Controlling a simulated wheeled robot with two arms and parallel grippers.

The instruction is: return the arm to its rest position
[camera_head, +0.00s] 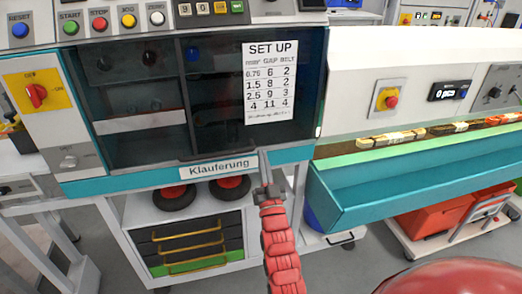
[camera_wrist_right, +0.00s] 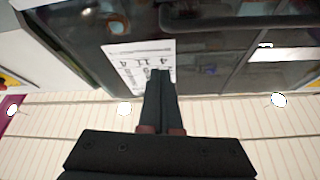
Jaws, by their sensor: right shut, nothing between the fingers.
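My right gripper (camera_head: 263,158) is in the head view, at the end of a red arm that comes up from the bottom. It is upright in front of the lower edge of the machine (camera_head: 160,165), just right of the "Klauferung" label (camera_head: 219,166). Its fingers are shut with nothing between them. In the right wrist view the closed fingers (camera_wrist_right: 161,76) point toward the dark glass door and the white set-up sheet (camera_wrist_right: 140,62). Whether the fingertips touch the machine I cannot tell. My left gripper is out of view.
A teal trough (camera_head: 420,185) juts out at the right. Below the machine stands a trolley with drawers (camera_head: 190,245) and black-and-red reels (camera_head: 230,187). A cart with red bins (camera_head: 440,215) is at the lower right. Grey floor shows between the trolley and the cart.

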